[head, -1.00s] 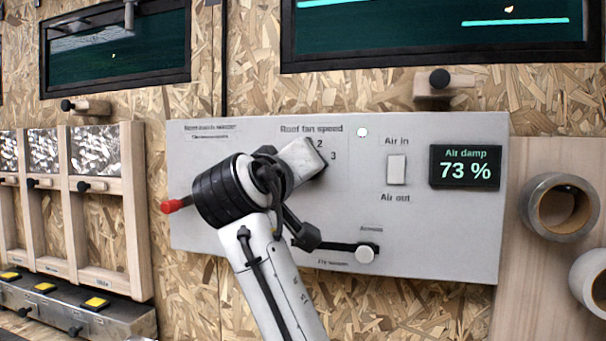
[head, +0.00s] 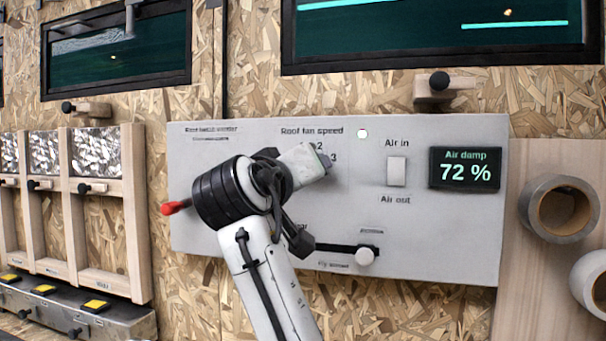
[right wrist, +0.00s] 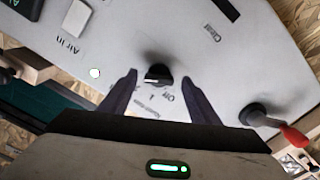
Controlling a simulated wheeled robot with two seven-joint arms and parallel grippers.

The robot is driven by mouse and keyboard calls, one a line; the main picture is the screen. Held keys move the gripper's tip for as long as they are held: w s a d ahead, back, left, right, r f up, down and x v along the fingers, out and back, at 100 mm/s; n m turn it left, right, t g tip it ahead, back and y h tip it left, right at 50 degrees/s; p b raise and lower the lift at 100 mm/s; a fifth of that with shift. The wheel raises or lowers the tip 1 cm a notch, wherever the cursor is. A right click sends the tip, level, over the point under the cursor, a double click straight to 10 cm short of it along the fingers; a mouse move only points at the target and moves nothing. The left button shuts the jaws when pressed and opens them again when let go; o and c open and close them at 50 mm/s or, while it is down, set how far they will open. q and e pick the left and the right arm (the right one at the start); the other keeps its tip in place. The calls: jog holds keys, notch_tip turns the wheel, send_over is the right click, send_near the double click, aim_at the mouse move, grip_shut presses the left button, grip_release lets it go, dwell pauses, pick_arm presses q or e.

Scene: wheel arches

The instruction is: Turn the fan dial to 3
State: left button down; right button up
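The fan dial (right wrist: 157,75) is a small black knob with a white pointer line. It sits on the grey control panel (head: 435,225) under the "Roof fan speed" label, and my gripper hides it in the head view. The numbers 2 and 3 show beside the gripper there. In the right wrist view, "Off" and 1 show below the dial. I cannot tell which number the pointer marks. My right gripper (right wrist: 160,78) is open, one finger on either side of the dial, with gaps visible. It also shows at the panel in the head view (head: 324,164). My left gripper is not in view.
A red-tipped lever (head: 176,207) stands out at the panel's left, and also shows in the right wrist view (right wrist: 280,125).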

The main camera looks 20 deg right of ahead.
notch_tip(320, 180, up, 10)
jog(key=shift+r+p, duration=0.1)
jog(key=shift+p, duration=0.3)
dwell(0.6)
